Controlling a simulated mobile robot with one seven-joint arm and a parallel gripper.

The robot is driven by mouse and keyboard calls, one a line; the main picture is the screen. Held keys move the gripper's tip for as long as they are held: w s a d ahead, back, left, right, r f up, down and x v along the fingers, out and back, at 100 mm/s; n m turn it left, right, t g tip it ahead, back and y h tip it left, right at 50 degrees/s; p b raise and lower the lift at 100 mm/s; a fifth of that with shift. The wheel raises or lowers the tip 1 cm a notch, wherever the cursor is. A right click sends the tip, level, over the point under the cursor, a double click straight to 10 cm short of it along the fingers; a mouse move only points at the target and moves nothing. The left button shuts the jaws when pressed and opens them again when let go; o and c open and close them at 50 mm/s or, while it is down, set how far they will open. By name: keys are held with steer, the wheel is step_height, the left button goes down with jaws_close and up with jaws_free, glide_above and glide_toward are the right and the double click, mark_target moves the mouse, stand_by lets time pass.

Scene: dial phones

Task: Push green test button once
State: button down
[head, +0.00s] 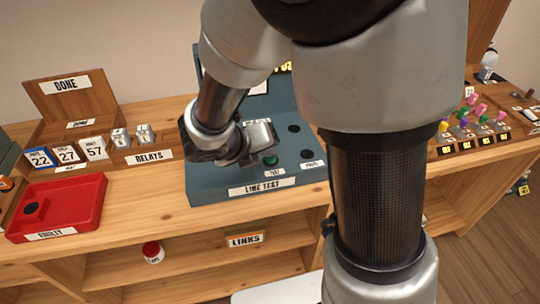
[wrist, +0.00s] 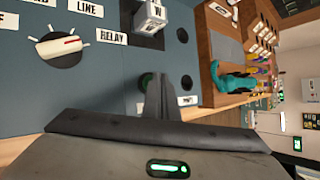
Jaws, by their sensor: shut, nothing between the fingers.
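The green test button (head: 270,159) sits near the front edge of the sloped blue-grey line test panel (head: 200,186), above a small white label. In the wrist view the green button (wrist: 145,80) is partly hidden behind my fingers. My gripper (head: 246,152) is over the panel, just left of the button in the head view. Its fingers (wrist: 160,92) are shut and empty, with their tips close to the button. I cannot tell whether they touch it. The arm hides much of the panel's left part in the head view.
A pale block (wrist: 150,18) and a dial knob (wrist: 60,44) stand up from the panel. Dark round spots (head: 307,154) lie right of the button. A red tray (head: 90,205) and relay rack (head: 148,156) are left; colored plugs (head: 470,116) are right.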

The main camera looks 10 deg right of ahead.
mark_target(268, 160)
steer(key=shift+f, duration=0.3)
stand_by(0.5)
steer(key=shift+r+p, duration=0.9)
steer(key=shift+r, duration=0.05)
step_height(268, 160, up, 5)
steer(key=p, duration=0.5)
stand_by(0.5)
